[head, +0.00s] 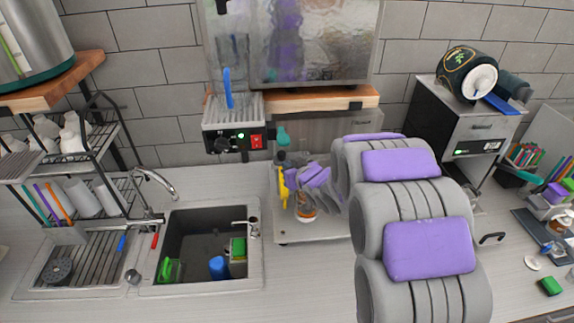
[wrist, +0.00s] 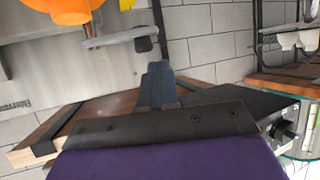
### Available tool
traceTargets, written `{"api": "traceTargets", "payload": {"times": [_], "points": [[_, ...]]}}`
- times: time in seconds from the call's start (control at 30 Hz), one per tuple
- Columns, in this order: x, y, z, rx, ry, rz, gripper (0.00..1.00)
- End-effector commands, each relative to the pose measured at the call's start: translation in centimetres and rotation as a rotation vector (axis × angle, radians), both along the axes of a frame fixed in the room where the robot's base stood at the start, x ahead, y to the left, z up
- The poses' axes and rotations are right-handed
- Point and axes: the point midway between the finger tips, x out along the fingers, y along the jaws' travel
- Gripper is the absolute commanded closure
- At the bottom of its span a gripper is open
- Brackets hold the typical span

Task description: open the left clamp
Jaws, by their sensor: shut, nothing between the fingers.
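My gripper (wrist: 158,70) is shut and empty; its dark fingers lie together in the middle of the wrist view. In the head view its purple and grey wrist (head: 312,177) is over the metal base plate (head: 320,236) of the machine at the back of the counter. An upright yellow part (head: 284,190) stands just left of it, and an orange-brown item (head: 305,212) sits just below. I cannot tell for certain which part is the left clamp; my arm hides the machine's right side. In the wrist view an orange part (wrist: 65,10) and a grey bar (wrist: 120,37) show beyond the fingers.
A sink (head: 205,240) and dish rack (head: 75,255) are at left. A control box (head: 232,138) with a red switch and a teal knob (head: 283,137) are above and behind my gripper. A wooden shelf (head: 330,98) runs above. A black machine (head: 470,125) stands at right.

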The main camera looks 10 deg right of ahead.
Motion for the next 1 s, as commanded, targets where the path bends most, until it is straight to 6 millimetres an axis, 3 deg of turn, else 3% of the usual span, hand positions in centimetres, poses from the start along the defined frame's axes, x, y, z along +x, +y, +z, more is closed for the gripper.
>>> {"api": "traceTargets", "payload": {"times": [0.3,0.67,0.87,1.0], "points": [[-4.0,0.1,1.8,-0.001,-0.002,-0.001,1.0],[-5.3,-0.4,2.3,0.002,0.0,-0.001,1.0],[-6.5,-1.8,0.8,-0.055,0.057,-0.058,1.0],[-9.7,-4.9,-1.8,-0.146,0.187,-0.161,1.0]]}}
